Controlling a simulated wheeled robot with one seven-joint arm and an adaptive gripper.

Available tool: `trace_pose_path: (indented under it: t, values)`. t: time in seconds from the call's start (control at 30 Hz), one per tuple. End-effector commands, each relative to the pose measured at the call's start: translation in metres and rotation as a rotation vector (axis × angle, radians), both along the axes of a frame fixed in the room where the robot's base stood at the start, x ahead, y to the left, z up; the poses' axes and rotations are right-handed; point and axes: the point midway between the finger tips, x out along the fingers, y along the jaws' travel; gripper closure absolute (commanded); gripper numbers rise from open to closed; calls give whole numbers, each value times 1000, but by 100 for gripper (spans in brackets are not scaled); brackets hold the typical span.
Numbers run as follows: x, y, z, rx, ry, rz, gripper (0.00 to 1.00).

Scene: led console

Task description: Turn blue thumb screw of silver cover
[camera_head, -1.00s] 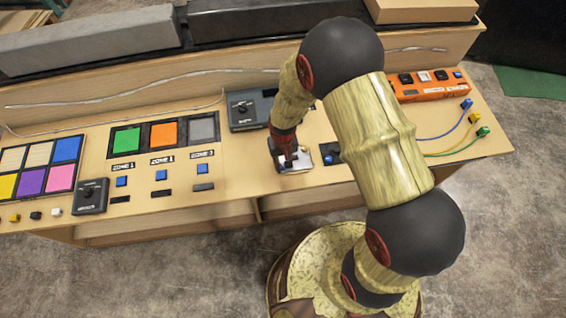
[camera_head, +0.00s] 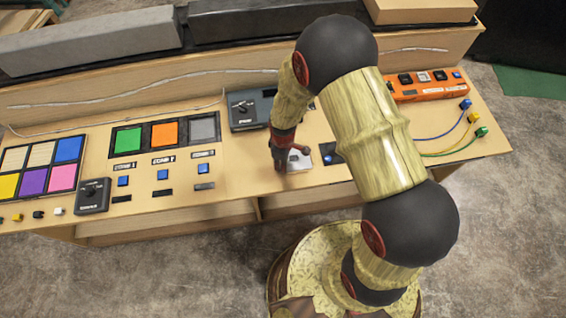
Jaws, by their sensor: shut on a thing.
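The silver cover (camera_head: 299,164) is a small pale plate on the front part of the bench, right of centre. My gripper (camera_head: 289,160) points down over its left part, dark red and black. It is shut on what appears to be the blue thumb screw of this cover. The screw itself is hidden behind the fingers, so its turn angle cannot be seen.
A dark block with a blue part (camera_head: 329,158) sits just right of the cover. A grey knob box (camera_head: 250,109) stands behind it. An orange box (camera_head: 424,86) and coloured cables (camera_head: 462,127) lie to the right. Button panels fill the left.

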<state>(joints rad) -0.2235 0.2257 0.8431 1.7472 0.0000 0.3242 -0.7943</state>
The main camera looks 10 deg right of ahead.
Motion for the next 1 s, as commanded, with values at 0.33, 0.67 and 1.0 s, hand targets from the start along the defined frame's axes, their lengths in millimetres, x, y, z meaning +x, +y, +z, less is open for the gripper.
trace_pose_path:
  t: [0.33,0.67,1.0]
  values:
    - [-4,-1,-3,-1,7,329,100]
    - [-4,-1,-3,-1,8,605,100]
    - [-4,-1,-3,0,8,771,100]
